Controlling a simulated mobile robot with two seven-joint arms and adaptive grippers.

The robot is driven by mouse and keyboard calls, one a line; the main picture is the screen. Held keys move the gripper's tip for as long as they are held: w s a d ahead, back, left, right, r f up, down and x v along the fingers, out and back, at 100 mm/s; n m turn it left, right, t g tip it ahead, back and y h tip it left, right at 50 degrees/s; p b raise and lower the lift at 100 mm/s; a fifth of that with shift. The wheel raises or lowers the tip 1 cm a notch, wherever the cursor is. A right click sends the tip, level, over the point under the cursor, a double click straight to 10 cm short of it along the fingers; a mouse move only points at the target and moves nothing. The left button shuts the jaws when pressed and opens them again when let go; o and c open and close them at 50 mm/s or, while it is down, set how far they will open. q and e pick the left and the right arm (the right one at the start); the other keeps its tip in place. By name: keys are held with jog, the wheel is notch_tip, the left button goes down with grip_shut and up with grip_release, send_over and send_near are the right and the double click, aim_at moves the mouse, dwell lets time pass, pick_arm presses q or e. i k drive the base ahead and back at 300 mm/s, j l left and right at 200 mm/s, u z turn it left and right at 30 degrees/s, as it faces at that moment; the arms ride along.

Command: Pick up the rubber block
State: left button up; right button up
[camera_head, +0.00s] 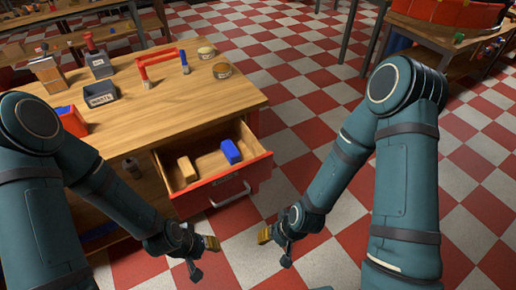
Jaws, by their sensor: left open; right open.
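An open drawer (262,160) with a red front sticks out from the wooden workbench. Inside it lie a tan block (187,168) on the left and a blue block (231,151) on the right; I cannot tell for sure which of them is the rubber one. My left gripper (210,243) is open and empty, low in front of the drawer and below its handle. My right gripper (265,235) is open and empty, to the right of the left one and apart from the drawer. Neither gripper touches a block.
The workbench top (190,97) holds a dark labelled bin (100,95), a red-framed tool (160,60), two small round containers and a red box (72,120). The drawer handle (230,195) juts out. Checkered floor to the right is free. Another table (425,30) stands at the upper right.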

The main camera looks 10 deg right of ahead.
aim_at(231, 153)
jog(key=i+l+u, duration=0.1)
jog(key=l+u, duration=0.65)
jog(key=i+l+u, duration=0.1)
jog(key=l+u, duration=0.25)
jog(key=i, duration=0.95)
jog(key=j+u, duration=0.05)
jog(key=j, duration=0.05)
